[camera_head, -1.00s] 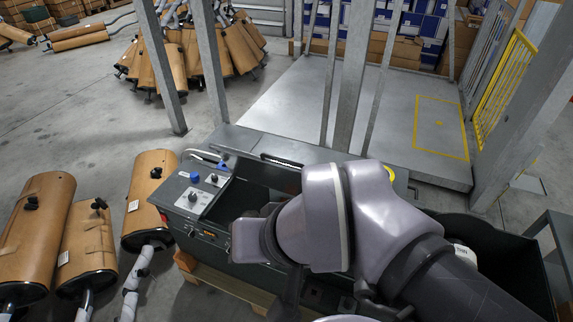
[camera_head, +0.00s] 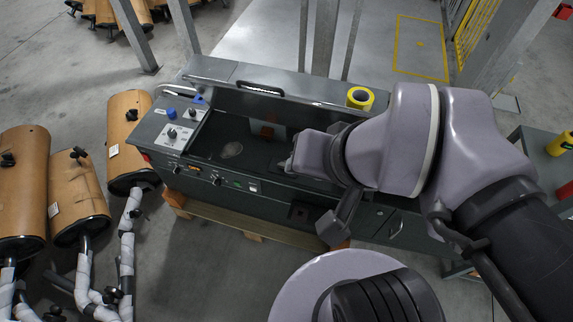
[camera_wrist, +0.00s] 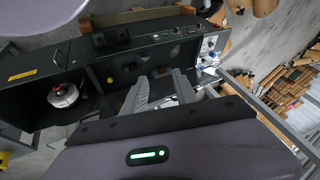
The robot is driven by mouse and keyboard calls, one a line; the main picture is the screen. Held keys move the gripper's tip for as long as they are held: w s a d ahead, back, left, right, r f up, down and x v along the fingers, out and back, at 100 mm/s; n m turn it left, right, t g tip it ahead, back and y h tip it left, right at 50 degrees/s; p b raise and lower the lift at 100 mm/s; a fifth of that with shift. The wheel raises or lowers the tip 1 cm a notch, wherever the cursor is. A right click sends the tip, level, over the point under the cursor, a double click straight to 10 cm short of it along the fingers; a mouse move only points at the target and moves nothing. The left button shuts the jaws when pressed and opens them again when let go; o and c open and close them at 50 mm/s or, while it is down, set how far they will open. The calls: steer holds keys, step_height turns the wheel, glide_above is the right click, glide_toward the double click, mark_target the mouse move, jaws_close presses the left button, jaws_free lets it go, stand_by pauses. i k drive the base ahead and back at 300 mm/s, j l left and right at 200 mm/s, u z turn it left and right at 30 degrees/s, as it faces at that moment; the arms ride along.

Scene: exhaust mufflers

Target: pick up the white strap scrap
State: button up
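I cannot make out the white strap scrap for certain in either view. A pale grey oval patch (camera_head: 231,149) shows on the dark floor of the machine's open trough (camera_head: 205,146), but I cannot tell what it is. My gripper (camera_wrist: 161,86) is open in the wrist view, its two grey fingers apart over the dark machine, with no object clearly held between them. In the head view my arm reaches over the trough from the right and hides part of it; the fingertips are hard to make out there.
A yellow tape roll (camera_head: 360,98) sits on the machine's back ledge. A control panel (camera_head: 172,130) with blue knobs is at its left end. Brown mufflers (camera_head: 78,195) stand at left. A white and red round object (camera_wrist: 62,95) sits in a dark recess.

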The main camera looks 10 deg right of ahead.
mark_target(281, 165)
steer(key=i+j+z, duration=0.15)
steer(key=j+z, duration=0.2)
steer(key=j, duration=0.35)
steer(key=j+z, duration=0.35)
steer(key=j, duration=0.4)
steer(key=j+z, duration=0.35)
steer(key=j, duration=0.4)
steer(key=i, duration=0.5)
